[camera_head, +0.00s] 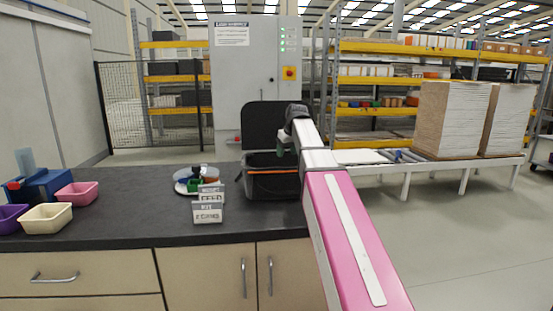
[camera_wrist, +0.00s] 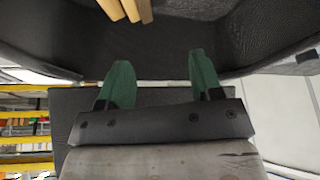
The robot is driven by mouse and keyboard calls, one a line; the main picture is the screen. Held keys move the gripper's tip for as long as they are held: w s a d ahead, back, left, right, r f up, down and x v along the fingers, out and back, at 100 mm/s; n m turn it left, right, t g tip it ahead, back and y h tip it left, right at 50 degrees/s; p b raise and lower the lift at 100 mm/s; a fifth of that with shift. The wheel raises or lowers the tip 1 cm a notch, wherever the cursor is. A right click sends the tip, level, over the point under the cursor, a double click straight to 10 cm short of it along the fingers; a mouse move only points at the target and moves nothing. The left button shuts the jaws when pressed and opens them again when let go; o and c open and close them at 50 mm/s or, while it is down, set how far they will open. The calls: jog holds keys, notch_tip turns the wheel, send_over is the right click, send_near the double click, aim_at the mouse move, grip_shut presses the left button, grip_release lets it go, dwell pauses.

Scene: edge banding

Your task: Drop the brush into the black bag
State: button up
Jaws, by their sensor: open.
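The black bag (camera_head: 270,187) stands on the dark worktop with its lid up behind it. My gripper (camera_head: 284,154) is over the bag's opening. In the wrist view my gripper (camera_wrist: 160,62) is open, with its green fingers apart and nothing between them. The dark inside of the bag (camera_wrist: 60,45) lies beyond the fingertips. Several pale wooden strips (camera_wrist: 127,9) show at the top edge there, apart from the fingers. I cannot tell whether one is the brush's handle. No brush can be made out in the head view; the bag's inside is mostly hidden there.
A round tray (camera_head: 181,187) with small items and white label cards (camera_head: 208,211) stand left of the bag. Pink (camera_head: 78,194), cream (camera_head: 46,218) and purple bins sit at the far left. The worktop between is clear. A grey cabinet (camera_head: 245,80) stands behind.

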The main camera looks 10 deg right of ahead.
jog(key=v, duration=1)
jog(key=shift+r, duration=0.35)
jog(key=shift+s, duration=0.2)
